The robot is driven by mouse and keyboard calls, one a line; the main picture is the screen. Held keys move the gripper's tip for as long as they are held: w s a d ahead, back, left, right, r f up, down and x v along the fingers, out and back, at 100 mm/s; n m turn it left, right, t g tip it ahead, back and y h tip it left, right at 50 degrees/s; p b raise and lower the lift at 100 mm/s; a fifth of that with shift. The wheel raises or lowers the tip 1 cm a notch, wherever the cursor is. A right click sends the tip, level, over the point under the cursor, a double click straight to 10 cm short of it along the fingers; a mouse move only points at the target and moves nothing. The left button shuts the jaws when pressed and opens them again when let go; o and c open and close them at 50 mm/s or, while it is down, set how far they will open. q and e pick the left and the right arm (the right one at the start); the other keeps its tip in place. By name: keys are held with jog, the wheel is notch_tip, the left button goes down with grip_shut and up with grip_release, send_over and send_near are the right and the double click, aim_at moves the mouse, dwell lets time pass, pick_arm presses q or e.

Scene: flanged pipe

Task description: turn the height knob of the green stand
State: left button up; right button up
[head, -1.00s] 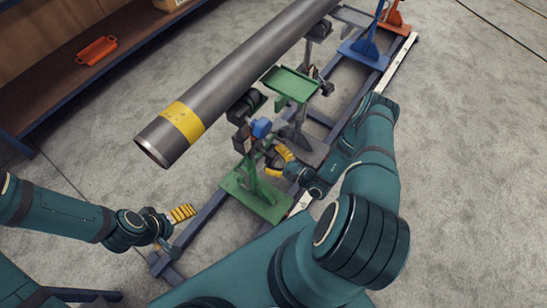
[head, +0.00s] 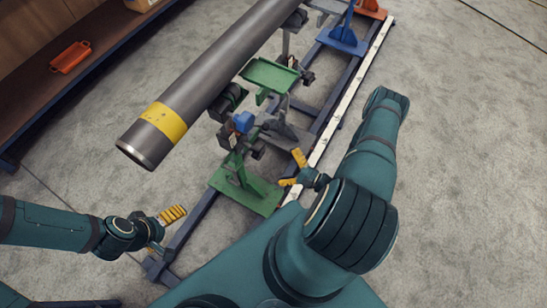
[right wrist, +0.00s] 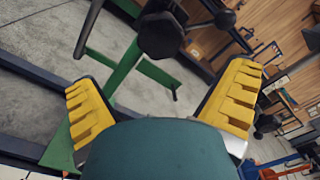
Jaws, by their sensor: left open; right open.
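The green stand (head: 240,187) stands on the rail frame near the pipe's banded end. A dark knob (head: 258,150) sits on the right side of its post. In the right wrist view a dark faceted knob (right wrist: 160,36) shows in front of the green post (right wrist: 124,70), beyond the fingertips. My right gripper (head: 294,170) is open and empty, to the right of the stand and apart from the knob. Its yellow fingers (right wrist: 160,85) are spread in the wrist view. My left gripper (head: 167,230) is open and empty, left of the stand's base.
The grey pipe (head: 215,75) with a yellow band lies above the stand. A blue knob (head: 243,122) and a green tray (head: 268,74) are close by. A blue stand (head: 343,38) is farther along the rail (head: 352,92). Floor at right is clear.

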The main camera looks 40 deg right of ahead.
aim_at(262, 153)
jog(key=shift+v, duration=0.9)
jog(key=w+a+m, duration=0.1)
jog(key=w+m, duration=0.2)
jog(key=w, duration=0.1)
jog(key=w+a+m+b, duration=0.1)
jog(key=w+a+m, duration=0.1)
jog(key=w+m, duration=0.2)
jog(key=w+a+m+b, duration=0.1)
jog(key=w+a+m, duration=0.1)
jog(key=w+m, duration=0.1)
jog(key=shift+w+f+m, duration=0.1)
jog(key=shift+w+m, duration=0.3)
jog(key=shift+w, duration=0.3)
jog(key=c, duration=1.1)
